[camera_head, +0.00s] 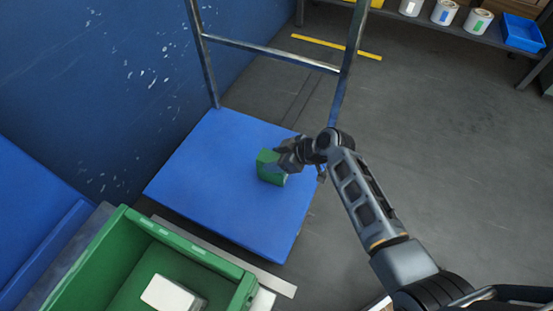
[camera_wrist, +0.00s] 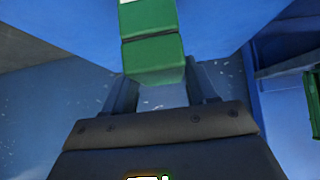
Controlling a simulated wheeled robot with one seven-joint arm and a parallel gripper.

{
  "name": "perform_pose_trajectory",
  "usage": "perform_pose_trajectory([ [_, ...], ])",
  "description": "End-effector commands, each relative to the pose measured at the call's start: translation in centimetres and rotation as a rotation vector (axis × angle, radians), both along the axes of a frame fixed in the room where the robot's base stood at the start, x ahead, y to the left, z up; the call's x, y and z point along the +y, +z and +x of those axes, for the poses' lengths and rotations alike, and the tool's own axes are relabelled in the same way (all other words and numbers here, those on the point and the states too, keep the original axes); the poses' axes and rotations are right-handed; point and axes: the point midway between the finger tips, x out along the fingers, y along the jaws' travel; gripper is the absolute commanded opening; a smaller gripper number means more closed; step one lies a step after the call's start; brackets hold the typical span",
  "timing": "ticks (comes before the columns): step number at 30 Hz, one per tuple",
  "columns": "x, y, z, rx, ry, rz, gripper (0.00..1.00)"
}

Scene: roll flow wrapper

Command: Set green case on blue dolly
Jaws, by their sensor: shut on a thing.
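The green case (camera_head: 269,168) is a small green box over the right part of the blue dolly (camera_head: 205,165), a flat blue platform with a grey metal push handle. My gripper (camera_head: 284,160) reaches in from the right and is shut on the case. In the wrist view the green case (camera_wrist: 153,58) sits between the two fingers (camera_wrist: 162,88), with a dark line across it. I cannot tell whether the underside of the case touches the platform.
A green crate (camera_head: 105,255) with a white box (camera_head: 172,294) inside stands at the lower left. A blue wall (camera_head: 80,80) rises behind the dolly. A shelf with several white rolls (camera_head: 444,12) and a blue bin (camera_head: 522,33) is at the upper right.

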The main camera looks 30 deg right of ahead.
Motion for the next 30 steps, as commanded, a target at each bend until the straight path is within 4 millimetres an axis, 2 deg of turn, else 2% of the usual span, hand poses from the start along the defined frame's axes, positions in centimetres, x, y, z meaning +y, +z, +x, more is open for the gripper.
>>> perform_pose_trajectory([
  [7, 0.0, -0.2, 0.0, -0.002, 0.0, -0.001, 0.01],
  [8, 0.0, -0.2, 0.0, 0.0, 0.001, -0.001, 0.59],
  [15, 0.0, -0.1, 0.0, 0.0, 0.001, -0.001, 0.82],
  [23, 0.0, 0.0, 0.0, 0.0, 0.001, -0.001, 0.83],
  [26, -0.2, 0.5, -0.2, 0.0, -0.001, -0.001, 0.83],
  [30, -1.1, 2.2, -1.4, -0.001, -0.001, -0.001, 0.83],
])
